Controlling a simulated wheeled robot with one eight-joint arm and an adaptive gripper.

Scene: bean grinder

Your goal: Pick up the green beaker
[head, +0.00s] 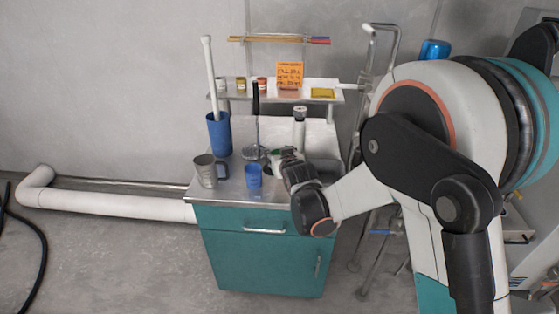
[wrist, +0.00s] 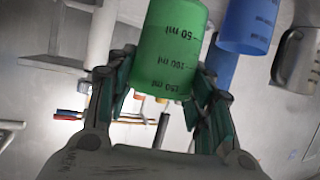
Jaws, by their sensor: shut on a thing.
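The green beaker (wrist: 170,52), with black volume marks, fills the upper middle of the wrist view. My gripper (wrist: 163,80) has its two fingers on either side of the beaker and is shut on it. In the head view my gripper (head: 277,156) is over the right part of the metal cabinet top. Only a small green patch of the beaker shows there, largely hidden by the gripper. I cannot tell from these frames whether the beaker still touches the cabinet top.
A blue beaker (head: 254,176) stands close left of my gripper, and a grey mug (head: 206,171) farther left. Behind are a tall blue container (head: 219,133) with a white rod and a bean grinder (head: 299,127). A shelf (head: 334,94) with small jars is above the teal cabinet (head: 262,262).

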